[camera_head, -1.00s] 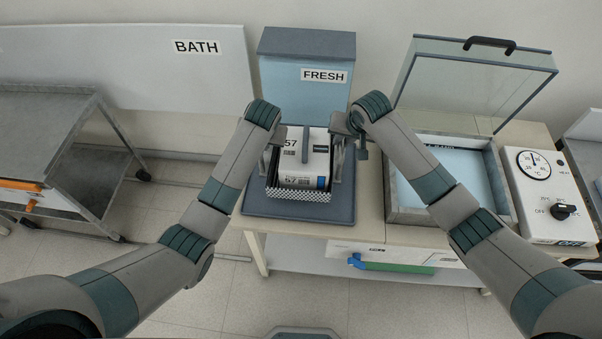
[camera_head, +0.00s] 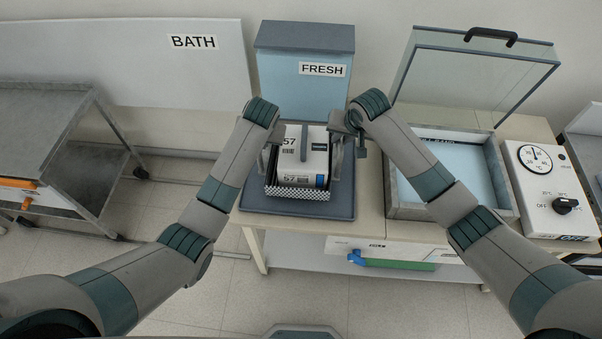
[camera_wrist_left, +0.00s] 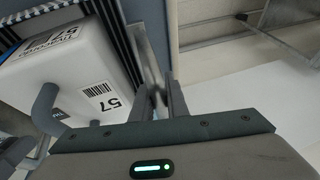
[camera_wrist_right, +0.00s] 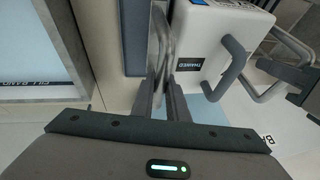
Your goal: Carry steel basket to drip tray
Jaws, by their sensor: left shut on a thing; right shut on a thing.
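The steel basket (camera_head: 297,193) has perforated walls and holds a white canister (camera_head: 300,172) marked 57 with a grey handle. It stands over the blue-grey drip tray (camera_head: 300,209); whether it touches the tray I cannot tell. My left gripper (camera_head: 271,143) is shut on the basket's left handle, and its fingers (camera_wrist_left: 160,100) show in the left wrist view. My right gripper (camera_head: 345,141) is shut on the right handle; the right wrist view shows its fingers (camera_wrist_right: 165,98) at the steel loop. The fingertips are partly hidden in the head view.
A blue tank marked FRESH (camera_head: 305,85) stands behind the tray. To the right are an open bath (camera_head: 401,203) with a raised glass lid (camera_head: 480,75) and a control box (camera_head: 550,188) with a dial. A grey cart (camera_head: 50,110) stands left, with open floor between.

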